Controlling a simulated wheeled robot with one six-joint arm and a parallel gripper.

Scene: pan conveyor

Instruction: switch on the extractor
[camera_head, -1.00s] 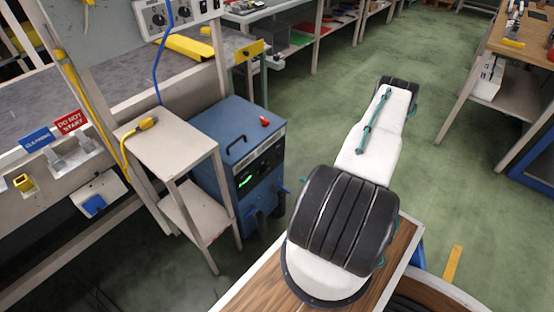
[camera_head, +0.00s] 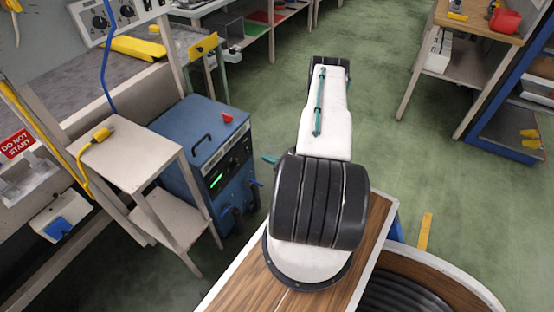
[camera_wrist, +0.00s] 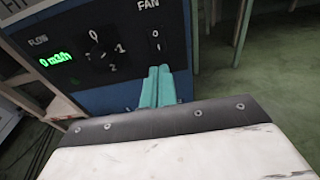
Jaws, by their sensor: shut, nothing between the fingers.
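The extractor is a blue box (camera_head: 195,135) on the floor with a black front panel. In the wrist view its panel (camera_wrist: 125,22) fills the top left. A green display (camera_wrist: 57,60) under "FLOW" reads 0 m3/h. A round dial (camera_wrist: 97,52) marked 0, 1 and 2 is right of it. A switch (camera_wrist: 156,40) marked "FAN" with a 0 and a 1 is at the right. My gripper (camera_wrist: 158,72) is shut and empty, its teal fingertips just below the fan switch; I cannot tell whether they touch. In the head view my gripper (camera_head: 268,159) shows right of the extractor.
A small beige stand (camera_head: 130,155) with a yellow plug (camera_head: 102,134) on it adjoins the extractor at the left. A red item (camera_head: 227,118) lies on the extractor's top. A bench (camera_head: 475,22) stands at the right back. Green floor is open between them.

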